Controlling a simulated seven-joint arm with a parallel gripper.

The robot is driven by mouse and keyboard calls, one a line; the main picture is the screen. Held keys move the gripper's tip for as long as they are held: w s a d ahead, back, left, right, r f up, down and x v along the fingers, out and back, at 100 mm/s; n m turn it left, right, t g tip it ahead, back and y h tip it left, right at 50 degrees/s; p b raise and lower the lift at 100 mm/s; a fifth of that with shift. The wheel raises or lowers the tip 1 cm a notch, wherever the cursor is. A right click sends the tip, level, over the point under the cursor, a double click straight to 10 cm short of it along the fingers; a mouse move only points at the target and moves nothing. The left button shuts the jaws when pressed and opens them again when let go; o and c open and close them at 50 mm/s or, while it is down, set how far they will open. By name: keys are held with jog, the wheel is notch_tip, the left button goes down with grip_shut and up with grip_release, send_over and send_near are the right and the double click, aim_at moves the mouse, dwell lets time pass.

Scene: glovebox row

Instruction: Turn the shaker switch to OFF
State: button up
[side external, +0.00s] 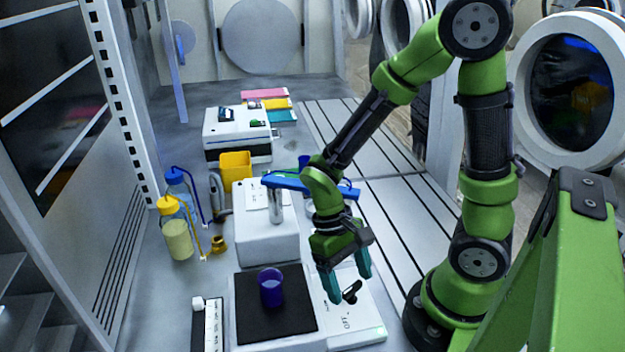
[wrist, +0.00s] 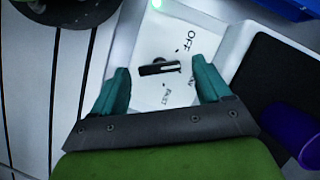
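The shaker switch is a black bar-shaped knob (wrist: 158,69) with a pale stripe, on a white panel (wrist: 150,40). It lies nearly crosswise in the wrist view; which end is its pointer I cannot tell. "OFF" is printed above right of it, "FAST" below it, and another label at right is partly covered by a finger. In the side view the knob (side external: 351,292) sits on the panel beside the shaker's black platform (side external: 255,318). My gripper (side external: 347,286) is open, its teal fingers pointing down on either side of the knob. In the wrist view my gripper (wrist: 162,84) shows empty, with gaps to the knob.
A dark blue beaker (side external: 271,288) stands on the platform, left of my gripper. Behind is a white device (side external: 262,238) with a blue arm on a post. Bottles (side external: 178,238) and a yellow bin (side external: 236,168) stand further left. The slotted deck (side external: 400,215) at right is mostly clear.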

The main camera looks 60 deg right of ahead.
jog(key=v, duration=1.7)
jog(key=shift+w+f, duration=0.1)
jog(key=shift+f, duration=0.05)
